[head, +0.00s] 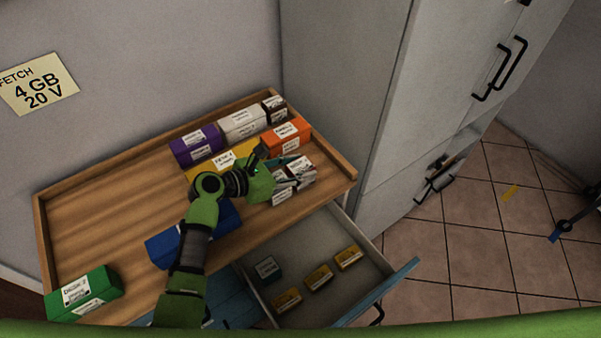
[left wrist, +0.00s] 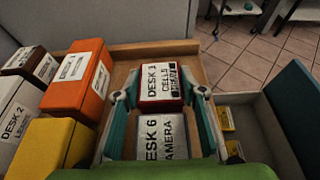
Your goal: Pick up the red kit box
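The red kit box (left wrist: 161,84) has a white label reading "DESK 1 CELLS" on top; its red shows at the edges. In the head view the red box (head: 305,176) sits near the right end of the wooden tray, partly hidden by my gripper. My left gripper (head: 278,172) is open above it. In the left wrist view the teal fingers of the left gripper (left wrist: 162,98) stand either side of the red box, with a gap visible at each side. A white-labelled box, "DESK 6 CAMERA" (left wrist: 162,137), lies nearer, also between the fingers. My right gripper is not in view.
Orange (head: 287,136), white (head: 241,123), purple (head: 196,145) and yellow (head: 222,163) boxes stand close by on the wooden tray (head: 110,200). Blue (head: 163,250) and green (head: 84,293) boxes lie farther left. An open drawer (head: 340,262) with small boxes is below.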

